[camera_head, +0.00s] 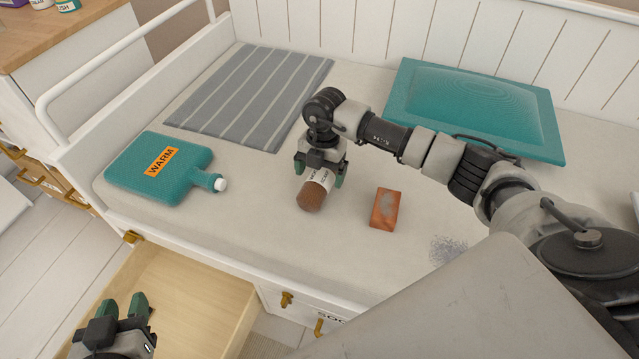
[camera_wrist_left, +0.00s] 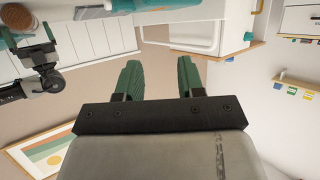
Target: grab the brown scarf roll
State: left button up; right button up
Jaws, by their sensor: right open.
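The brown scarf roll (camera_head: 312,196) lies on the white bed top, with a pale label band around it. Its brown end faces the front edge. My right gripper (camera_head: 320,178) is above the roll, its green fingers open, one on each side of the label band. Whether the fingers touch it cannot be told. My left gripper (camera_head: 122,306) is open and empty over the front left, beside the open drawer. Its spread fingers also show in the left wrist view (camera_wrist_left: 159,72).
A teal WARM hot-water bottle (camera_head: 158,168) lies left of the roll, a reddish-brown block (camera_head: 385,209) right of it. A striped grey cloth (camera_head: 252,95) and teal cushion (camera_head: 475,108) lie behind. An open wooden drawer (camera_head: 185,285) juts out in front.

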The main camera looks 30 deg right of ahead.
notch_tip(320, 180, down, 2)
jog(key=shift+s+a+f, duration=0.1)
jog(key=shift+a, duration=0.05)
jog(key=shift+f+b, duration=0.35)
pick_arm(q)
jog(key=r+t, duration=0.1)
jog(key=w+r+t, duration=0.1)
jog(key=d+r+h, duration=0.1)
jog(key=shift+w+t, duration=0.15)
jog(key=shift+t, duration=0.25)
pick_arm(e)
jog(key=shift+c, duration=0.3)
jog(key=c, duration=1)
pick_arm(q)
jog(key=shift+f, duration=0.1)
pick_arm(e)
jog(key=shift+r, duration=0.15)
